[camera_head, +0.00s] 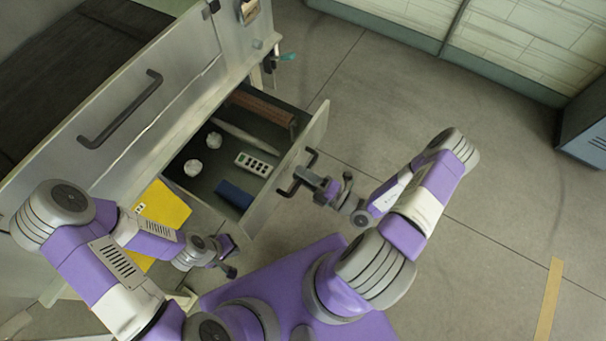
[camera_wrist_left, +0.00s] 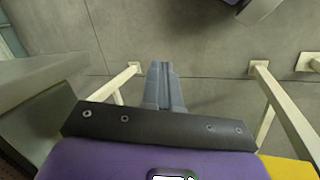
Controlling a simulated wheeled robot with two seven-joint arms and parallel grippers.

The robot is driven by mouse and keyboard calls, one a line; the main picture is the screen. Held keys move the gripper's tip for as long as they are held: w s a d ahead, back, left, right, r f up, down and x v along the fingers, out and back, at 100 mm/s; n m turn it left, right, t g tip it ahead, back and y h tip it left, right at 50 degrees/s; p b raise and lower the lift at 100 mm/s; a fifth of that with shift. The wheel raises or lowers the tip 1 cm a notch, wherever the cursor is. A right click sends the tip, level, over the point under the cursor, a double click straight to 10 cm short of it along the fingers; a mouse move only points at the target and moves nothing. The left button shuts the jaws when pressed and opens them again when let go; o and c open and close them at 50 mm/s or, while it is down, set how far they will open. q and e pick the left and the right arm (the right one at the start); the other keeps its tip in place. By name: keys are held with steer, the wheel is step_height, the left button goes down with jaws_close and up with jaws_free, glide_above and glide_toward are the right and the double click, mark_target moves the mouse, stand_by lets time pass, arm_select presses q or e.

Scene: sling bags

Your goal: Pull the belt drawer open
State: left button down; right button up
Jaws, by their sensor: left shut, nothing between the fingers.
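A drawer (camera_head: 262,207) with a pale front and a dark handle (camera_head: 290,189) stands pulled out of the grey cabinet in the head view. Inside lie a white remote-like object (camera_head: 254,165), a blue block (camera_head: 234,195), two small white round items and a brown ribbed strip (camera_head: 262,106). My right gripper (camera_head: 307,178) is at the handle; whether its fingers are closed around the bar is too small to tell. My left gripper (camera_head: 230,262) is shut and empty, low in front of the cabinet; its closed fingers (camera_wrist_left: 165,87) point over the floor in the left wrist view.
A closed upper drawer with a long dark handle (camera_head: 120,110) is above the open one. A yellow panel (camera_head: 162,206) lies near my left arm. Pale frame legs (camera_wrist_left: 286,105) stand beside my left gripper. Open floor (camera_head: 490,180) lies to the right.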

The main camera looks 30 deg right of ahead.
steer(key=v, duration=0.7)
steer(key=shift+s+d, duration=0.2)
steer(key=shift+s, duration=0.1)
